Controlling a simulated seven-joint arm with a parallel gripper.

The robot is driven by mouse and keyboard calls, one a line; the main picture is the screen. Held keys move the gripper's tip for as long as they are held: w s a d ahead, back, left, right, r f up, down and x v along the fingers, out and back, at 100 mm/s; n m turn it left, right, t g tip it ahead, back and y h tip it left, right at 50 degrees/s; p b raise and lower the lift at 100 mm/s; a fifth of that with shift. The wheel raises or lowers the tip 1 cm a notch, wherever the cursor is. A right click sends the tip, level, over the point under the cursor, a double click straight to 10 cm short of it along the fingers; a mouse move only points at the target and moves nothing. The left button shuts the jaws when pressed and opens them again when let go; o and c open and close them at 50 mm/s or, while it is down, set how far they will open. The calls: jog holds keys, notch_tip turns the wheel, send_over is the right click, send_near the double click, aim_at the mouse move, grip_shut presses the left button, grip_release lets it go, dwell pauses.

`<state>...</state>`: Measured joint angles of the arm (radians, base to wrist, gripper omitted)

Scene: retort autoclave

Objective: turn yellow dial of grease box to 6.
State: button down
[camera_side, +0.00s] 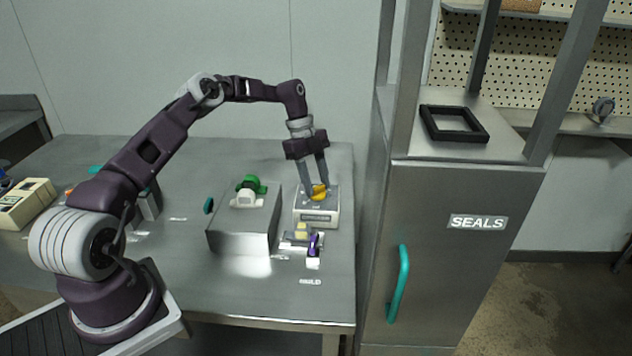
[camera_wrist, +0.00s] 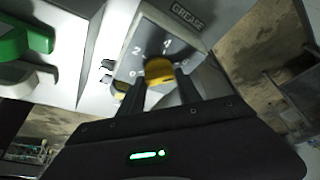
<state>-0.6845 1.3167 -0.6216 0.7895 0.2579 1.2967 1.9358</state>
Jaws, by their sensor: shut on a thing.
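The grease box (camera_side: 318,215) is a small pale box on the steel table, right of a larger metal box. Its yellow dial (camera_side: 320,191) sits on its top. In the wrist view the dial (camera_wrist: 159,70) is on a grey plate with the label GREASE (camera_wrist: 188,14) and the marks 2 and 4 readable; a 0 shows partly and other marks are hidden. My gripper (camera_side: 315,188) points down at the dial with its fingers shut on it. In the wrist view the fingers (camera_wrist: 160,88) reach the dial from below. The dial's exact pointing is unclear.
A larger metal box (camera_side: 243,222) with a green part (camera_side: 251,185) stands left of the grease box. Small yellow and purple parts (camera_side: 313,243) lie in front. A tall steel cabinet (camera_side: 450,260) marked SEALS with a teal handle (camera_side: 398,284) stands close on the right.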

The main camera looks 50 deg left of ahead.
jog(key=shift+f, duration=0.1)
jog(key=c, duration=0.8)
grip_release()
jog(key=shift+c, duration=0.2)
